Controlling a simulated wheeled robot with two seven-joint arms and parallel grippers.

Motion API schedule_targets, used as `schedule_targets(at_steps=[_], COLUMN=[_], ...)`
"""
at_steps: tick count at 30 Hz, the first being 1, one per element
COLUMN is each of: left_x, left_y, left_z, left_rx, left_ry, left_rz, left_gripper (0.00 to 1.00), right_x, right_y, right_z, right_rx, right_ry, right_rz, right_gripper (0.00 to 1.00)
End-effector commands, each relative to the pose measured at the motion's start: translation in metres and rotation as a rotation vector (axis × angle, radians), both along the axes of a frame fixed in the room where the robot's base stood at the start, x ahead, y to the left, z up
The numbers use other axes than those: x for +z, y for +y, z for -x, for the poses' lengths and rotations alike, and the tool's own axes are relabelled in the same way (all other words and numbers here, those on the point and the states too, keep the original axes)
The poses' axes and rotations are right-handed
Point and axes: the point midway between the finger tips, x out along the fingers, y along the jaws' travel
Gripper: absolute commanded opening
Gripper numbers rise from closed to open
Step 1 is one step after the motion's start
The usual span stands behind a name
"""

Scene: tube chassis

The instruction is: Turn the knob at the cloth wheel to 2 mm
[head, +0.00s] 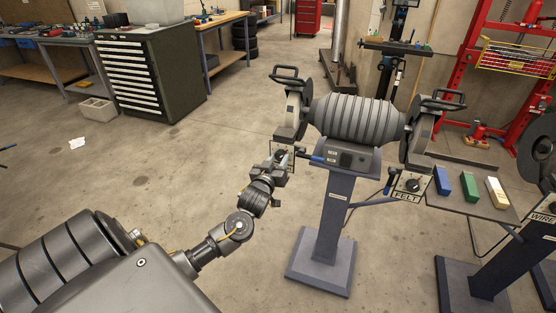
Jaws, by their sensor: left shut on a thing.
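A grey double-ended polishing machine (357,117) stands on a blue-grey pedestal, with a wheel at each end. My left gripper (281,155) is shut on the knob below the left wheel (295,103). The gripper hides most of that knob and its plate, so I cannot read its label or scale. The right wheel (419,135) has its own knob plate (409,185) below it, marked FELT, with a black knob. My right gripper is not in view.
A small table (465,203) at the right carries blue, green and pale bars. Another pedestal machine with a plate marked WIRE (543,215) stands at the right edge. A dark drawer cabinet (150,80) is at the back left.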

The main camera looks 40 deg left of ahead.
Motion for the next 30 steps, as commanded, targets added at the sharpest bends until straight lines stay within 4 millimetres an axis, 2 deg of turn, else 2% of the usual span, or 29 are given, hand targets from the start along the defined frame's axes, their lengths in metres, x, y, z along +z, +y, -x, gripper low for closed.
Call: schedule_targets(at_steps=[11, 21, 30], left_x=[0.002, 0.003, 0.003], left_y=[0.0, 0.0, 0.001], left_z=[0.0, 0.0, 0.0], left_rx=[0.003, 0.002, 0.003], left_ry=[-0.109, -0.217, -0.312], left_rz=[0.316, 0.62, 0.889], left_gripper=[0.11, 0.11, 0.11], right_x=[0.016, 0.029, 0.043], right_y=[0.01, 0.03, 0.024], right_z=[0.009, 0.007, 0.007], right_rx=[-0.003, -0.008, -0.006], right_ry=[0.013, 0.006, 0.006], right_rz=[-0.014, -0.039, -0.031], right_gripper=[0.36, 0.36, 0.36])
